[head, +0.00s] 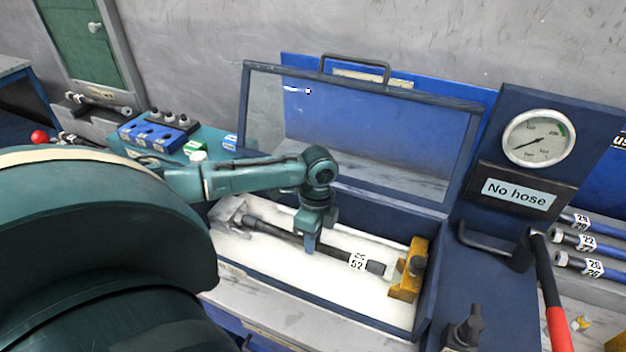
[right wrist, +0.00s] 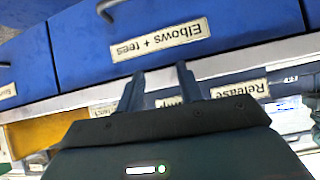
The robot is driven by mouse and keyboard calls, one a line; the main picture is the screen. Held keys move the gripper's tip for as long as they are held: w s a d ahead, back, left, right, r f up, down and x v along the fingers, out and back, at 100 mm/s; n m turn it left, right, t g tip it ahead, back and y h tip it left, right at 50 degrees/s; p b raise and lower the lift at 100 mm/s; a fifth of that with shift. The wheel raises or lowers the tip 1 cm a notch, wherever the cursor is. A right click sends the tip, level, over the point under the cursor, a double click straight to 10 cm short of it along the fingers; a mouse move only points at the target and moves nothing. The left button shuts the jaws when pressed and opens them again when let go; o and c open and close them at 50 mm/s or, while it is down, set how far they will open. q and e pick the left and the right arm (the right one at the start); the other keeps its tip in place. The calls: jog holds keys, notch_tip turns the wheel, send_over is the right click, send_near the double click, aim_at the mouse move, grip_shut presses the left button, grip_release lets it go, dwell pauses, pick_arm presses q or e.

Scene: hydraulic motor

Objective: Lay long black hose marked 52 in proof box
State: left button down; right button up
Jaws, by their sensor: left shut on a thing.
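The long black hose (head: 330,261) with a white tag reading 52 lies lengthwise inside the proof box (head: 262,277), low over its white floor. Its right end is close to a yellow block with a fitting (head: 408,270); I cannot tell whether they touch. Its left end is near a grey fitting (head: 233,213) at the box's left. My left gripper (head: 311,243) points down into the box and is shut on the hose near its middle. The box's clear lid (head: 380,135) stands open. My right gripper (right wrist: 160,88) is open and empty in the right wrist view, before blue labelled drawers.
A pressure gauge (head: 539,138) and a "No hose" sign (head: 517,194) stand right of the box, above a red-handled lever (head: 554,310). Blue hoses (head: 590,245) lie on a rack at far right. A blue fitting block (head: 155,135) stands at the left. A drawer labelled "Elbows + tees" (right wrist: 160,40) shows in the right wrist view.

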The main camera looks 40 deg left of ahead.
pick_arm(q)
jog(key=shift+f, duration=0.55)
pick_arm(e)
jog(key=shift+w, duration=0.3)
pick_arm(q)
jog(key=c, duration=1.3)
grip_release()
jog(key=shift+o, duration=0.6)
jog(key=shift+f, duration=0.1)
pick_arm(e)
jog(key=shift+s+f, duration=0.1)
jog(key=shift+s, duration=0.05)
pick_arm(q)
notch_tip(320, 180, up, 13)
jog(key=w, duration=0.1)
jog(key=shift+w+a, duration=0.2)
jog(key=shift+w, duration=0.1)
pick_arm(e)
jog(key=shift+w+r, duration=0.2)
jog(key=shift+r, duration=0.05)
pick_arm(q)
jog(key=shift+s, duration=0.1)
pick_arm(e)
jog(key=shift+s, duration=0.15)
